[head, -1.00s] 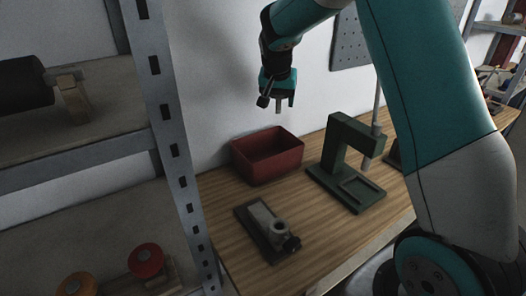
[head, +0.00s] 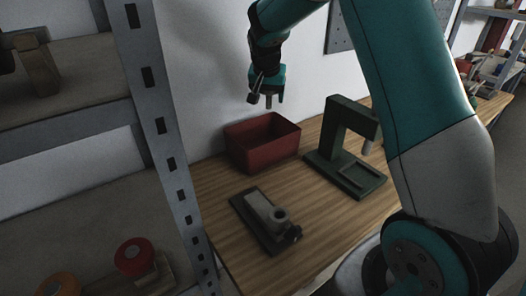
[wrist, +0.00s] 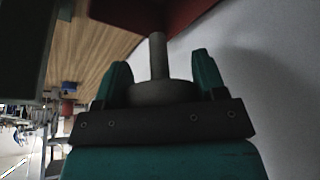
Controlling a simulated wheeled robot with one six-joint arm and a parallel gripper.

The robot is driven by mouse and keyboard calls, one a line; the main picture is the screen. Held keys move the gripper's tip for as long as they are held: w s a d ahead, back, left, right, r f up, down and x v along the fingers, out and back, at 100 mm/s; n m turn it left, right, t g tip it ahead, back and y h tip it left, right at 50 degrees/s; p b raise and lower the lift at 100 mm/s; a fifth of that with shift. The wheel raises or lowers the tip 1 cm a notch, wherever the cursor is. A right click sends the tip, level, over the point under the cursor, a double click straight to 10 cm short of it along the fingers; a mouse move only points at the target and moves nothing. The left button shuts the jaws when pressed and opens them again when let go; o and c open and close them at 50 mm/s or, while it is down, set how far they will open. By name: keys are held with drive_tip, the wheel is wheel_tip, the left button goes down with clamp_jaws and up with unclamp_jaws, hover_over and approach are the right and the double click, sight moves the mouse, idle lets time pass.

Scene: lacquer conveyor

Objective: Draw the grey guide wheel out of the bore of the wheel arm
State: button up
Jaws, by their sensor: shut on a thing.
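My gripper (head: 268,93) is in the air above the red bin, pointing down. In the wrist view, its two teal fingers (wrist: 163,80) are shut on the grey guide wheel (wrist: 165,93), whose grey stem sticks out past the fingertips. The stem also shows below the fingers in the head view. The wheel arm (head: 258,206) lies on the bench on a dark base plate, well below and apart from the gripper. Its round boss (head: 281,214) faces up and shows a dark bore with nothing standing in it.
The red bin (head: 262,157) stands at the back of the bench by the wall and looks empty. A green press (head: 345,150) stands to its right. A grey shelf post (head: 160,130) rises at the left. Bare wood lies around the wheel arm.

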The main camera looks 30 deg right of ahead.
drive_tip(key=shift+f, duration=0.55)
drive_tip(key=shift+r, duration=0.1)
drive_tip(key=o, duration=1.1)
drive_tip(key=shift+a+r, duration=0.1)
drive_tip(key=b+v, duration=0.1)
drive_tip(key=v, duration=1.6)
drive_tip(key=shift+s+a+b, duration=0.1)
drive_tip(key=shift+s+b, duration=0.05)
drive_tip(key=shift+b, duration=0.15)
